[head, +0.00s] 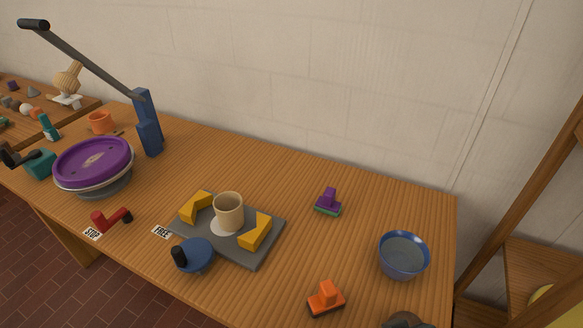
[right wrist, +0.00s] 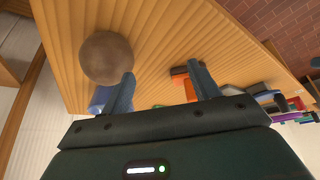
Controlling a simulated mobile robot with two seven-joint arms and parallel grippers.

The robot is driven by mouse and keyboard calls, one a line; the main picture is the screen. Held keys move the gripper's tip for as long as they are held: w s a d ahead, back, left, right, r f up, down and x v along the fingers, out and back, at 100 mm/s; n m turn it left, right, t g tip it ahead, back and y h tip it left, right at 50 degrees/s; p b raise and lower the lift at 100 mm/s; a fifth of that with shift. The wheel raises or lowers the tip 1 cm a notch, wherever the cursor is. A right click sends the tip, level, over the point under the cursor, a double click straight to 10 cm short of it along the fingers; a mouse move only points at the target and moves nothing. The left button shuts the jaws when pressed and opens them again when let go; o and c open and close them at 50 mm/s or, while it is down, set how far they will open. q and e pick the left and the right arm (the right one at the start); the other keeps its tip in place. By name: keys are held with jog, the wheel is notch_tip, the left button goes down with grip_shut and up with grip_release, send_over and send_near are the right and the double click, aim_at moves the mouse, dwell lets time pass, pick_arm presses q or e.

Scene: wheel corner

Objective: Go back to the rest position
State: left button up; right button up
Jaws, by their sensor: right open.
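My right gripper (right wrist: 163,86) shows in the right wrist view, with its two fingers spread apart and nothing between them. Beyond the fingers is the wooden tabletop, with a brown round object (right wrist: 106,58) close by the left finger. Whether that finger touches it I cannot tell. An orange piece (right wrist: 180,72) is partly hidden by the right finger. Neither gripper shows in the head view, so my left gripper is out of sight.
The wooden table (head: 300,175) holds a purple wheel (head: 93,160), a blue lever stand (head: 148,122), a grey board (head: 240,255) with a beige cup (head: 228,210), a blue bowl (head: 403,255) and an orange block (head: 326,298). A wooden frame (head: 530,205) stands at the right.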

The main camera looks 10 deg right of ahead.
jog(key=w+a+f+t+y, duration=0.1)
jog(key=a, duration=0.1)
jog(key=w+a+f+t+p, duration=0.1)
jog(key=w+t, duration=0.1)
jog(key=shift+a+f+n+t+y, duration=0.3)
jog(key=shift+a+f+y, duration=0.05)
jog(key=shift+f+y, duration=0.05)
jog(key=shift+w+a+f+t+y, duration=0.15)
jog(key=shift+a+t+y, duration=0.25)
jog(key=shift+a+t, duration=0.35)
